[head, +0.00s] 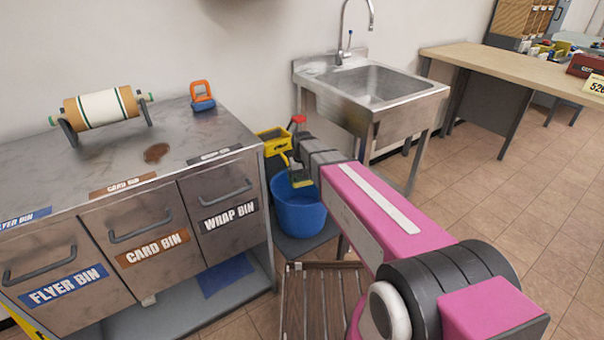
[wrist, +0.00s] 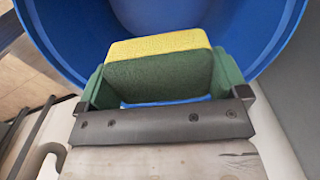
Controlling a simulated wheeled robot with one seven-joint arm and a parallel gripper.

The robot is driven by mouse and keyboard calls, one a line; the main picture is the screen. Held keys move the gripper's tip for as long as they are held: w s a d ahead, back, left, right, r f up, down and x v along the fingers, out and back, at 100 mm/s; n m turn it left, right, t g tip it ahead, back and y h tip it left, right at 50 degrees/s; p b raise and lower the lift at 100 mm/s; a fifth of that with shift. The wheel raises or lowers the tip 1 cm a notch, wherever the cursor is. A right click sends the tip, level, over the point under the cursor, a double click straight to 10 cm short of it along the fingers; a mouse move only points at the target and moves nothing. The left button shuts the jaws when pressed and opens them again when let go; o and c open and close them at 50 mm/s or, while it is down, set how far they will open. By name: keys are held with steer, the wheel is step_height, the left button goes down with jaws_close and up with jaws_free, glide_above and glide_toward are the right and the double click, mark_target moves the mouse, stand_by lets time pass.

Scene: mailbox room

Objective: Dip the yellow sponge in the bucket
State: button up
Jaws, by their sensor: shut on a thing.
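The yellow sponge (wrist: 160,45) has a dark green scrubbing side that faces the wrist camera. My gripper (wrist: 165,82) is shut on it, with one green finger at each side. The blue bucket (wrist: 262,30) fills the top of the wrist view, its rim curving around the sponge. In the head view the bucket (head: 300,212) stands between the metal cabinet and the sink, and my gripper (head: 299,178) with the sponge is at its mouth. I cannot tell how far the sponge is below the rim or whether it touches the bottom.
The metal cabinet (head: 178,152) with labelled bins stands left of the bucket. The steel sink (head: 372,85) stands behind my arm. A yellow container (head: 274,140) is behind the bucket, and a slatted wooden rack (head: 322,300) lies in front. Open tiled floor is at right.

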steer(key=shift+f, duration=5.4)
steer(key=shift+r, duration=0.1)
